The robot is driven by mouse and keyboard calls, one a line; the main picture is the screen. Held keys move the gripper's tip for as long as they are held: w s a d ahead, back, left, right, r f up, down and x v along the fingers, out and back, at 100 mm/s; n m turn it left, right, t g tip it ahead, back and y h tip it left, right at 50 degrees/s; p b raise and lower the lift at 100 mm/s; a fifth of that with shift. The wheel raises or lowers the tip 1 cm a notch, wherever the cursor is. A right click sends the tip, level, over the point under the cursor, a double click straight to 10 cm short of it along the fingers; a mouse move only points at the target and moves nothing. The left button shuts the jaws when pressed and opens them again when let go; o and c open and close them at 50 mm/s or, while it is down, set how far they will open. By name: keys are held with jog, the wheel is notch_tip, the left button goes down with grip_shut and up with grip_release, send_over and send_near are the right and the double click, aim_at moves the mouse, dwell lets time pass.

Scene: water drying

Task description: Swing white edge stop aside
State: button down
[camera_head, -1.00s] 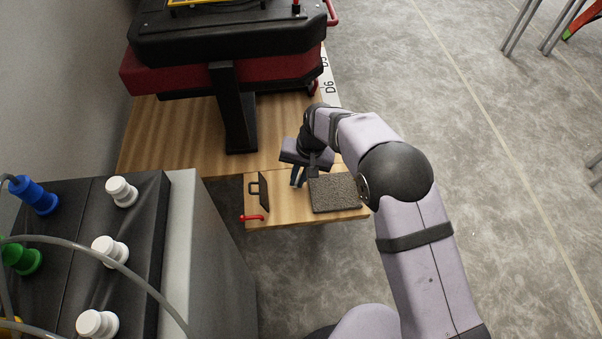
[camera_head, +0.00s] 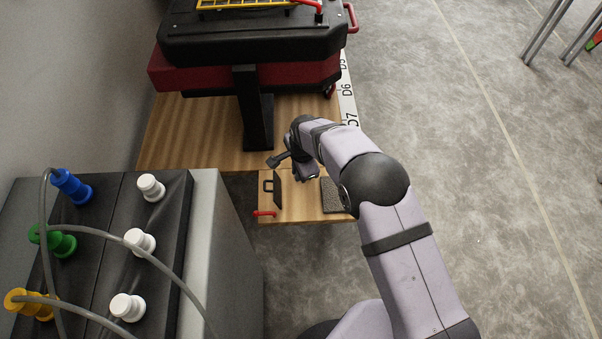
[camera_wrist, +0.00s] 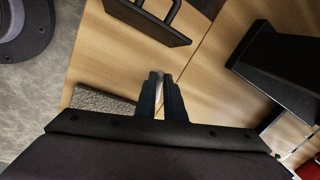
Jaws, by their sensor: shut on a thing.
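In the wrist view my gripper (camera_wrist: 161,82) is shut on a small whitish piece, apparently the white edge stop (camera_wrist: 158,90). Only a thin strip of it shows between the two dark fingers. The fingertips are over the wooden board, close to the seam between two wooden surfaces. In the head view my wrist hides the fingers and the stop at the far edge of the small wooden shelf (camera_head: 300,207). How far the stop is turned cannot be told.
A dark plate with a handle (camera_head: 278,189) stands on the shelf, left of a grey rough pad (camera_head: 332,196). A red lever (camera_head: 265,213) sits at the front left corner. A black post (camera_head: 257,110) rises behind. A box with coloured knobs (camera_head: 150,250) is at left.

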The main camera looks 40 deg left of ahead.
jog(key=shift+w+a+m+t+b, duration=0.15)
jog(key=shift+w+a+m+b, duration=0.2)
jog(key=shift+m, duration=0.7)
jog(key=shift+w+a+m+t+b, duration=0.15)
jog(key=shift+a+m+b, duration=0.3)
jog(key=shift+m, duration=0.6)
jog(key=c, duration=2.1)
grip_release()
jog(key=shift+r, duration=0.1)
jog(key=shift+p+v, duration=0.4)
jog(key=shift+v, duration=3.2)
jog(key=shift+a, duration=0.1)
